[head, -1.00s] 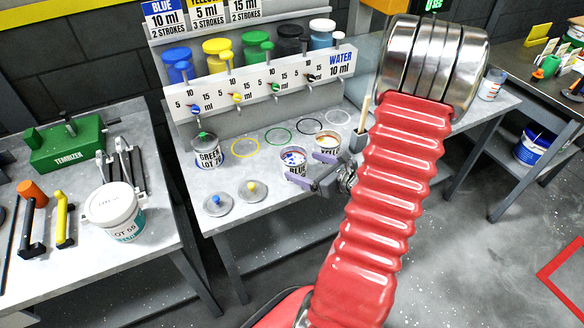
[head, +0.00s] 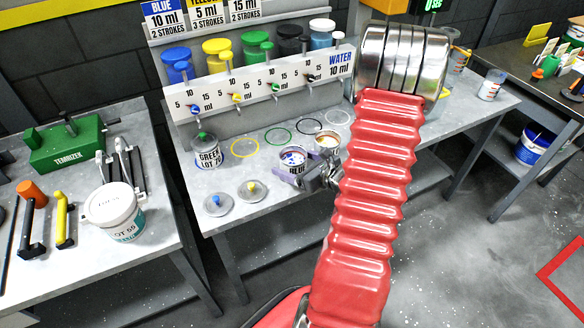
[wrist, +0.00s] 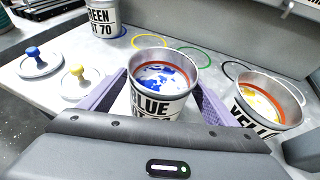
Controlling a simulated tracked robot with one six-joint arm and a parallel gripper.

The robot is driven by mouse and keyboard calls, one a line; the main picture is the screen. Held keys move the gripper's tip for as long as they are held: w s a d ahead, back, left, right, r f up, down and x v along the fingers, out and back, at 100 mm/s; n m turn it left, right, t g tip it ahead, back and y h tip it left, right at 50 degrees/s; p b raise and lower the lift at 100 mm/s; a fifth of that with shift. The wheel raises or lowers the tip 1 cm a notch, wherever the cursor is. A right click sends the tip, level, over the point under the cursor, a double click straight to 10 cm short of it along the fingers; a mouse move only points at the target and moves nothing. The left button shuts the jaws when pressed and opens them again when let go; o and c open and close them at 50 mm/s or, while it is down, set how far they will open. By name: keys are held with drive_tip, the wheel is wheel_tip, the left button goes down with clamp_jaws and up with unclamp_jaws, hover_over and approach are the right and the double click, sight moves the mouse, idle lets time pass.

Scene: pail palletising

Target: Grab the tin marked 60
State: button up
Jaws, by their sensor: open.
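The open tin lettered BLUE (wrist: 158,100) stands on the bench, with white and blue paint inside. Its lower lot line is partly hidden by my gripper, so I cannot read the number for certain. It also shows in the head view (head: 292,157). My gripper (wrist: 160,88) is open, with one purple finger on each side of this tin. There seems to be a gap at the right finger; contact at the left I cannot tell. The green tin (wrist: 102,18) is marked LOT 70. The yellow tin (wrist: 268,102) is open at the right, its number hidden.
Lids with a blue knob (wrist: 38,62) and a yellow knob (wrist: 77,80) lie left of the blue tin. Coloured rings, including a green one (head: 278,137), mark the bench behind. The pump rack (head: 260,85) stands at the back. A white LOT 55 pail (head: 118,212) is on the left table.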

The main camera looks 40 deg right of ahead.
drive_tip(key=shift+w, duration=0.1)
idle(0.5)
drive_tip(key=c, duration=1.5)
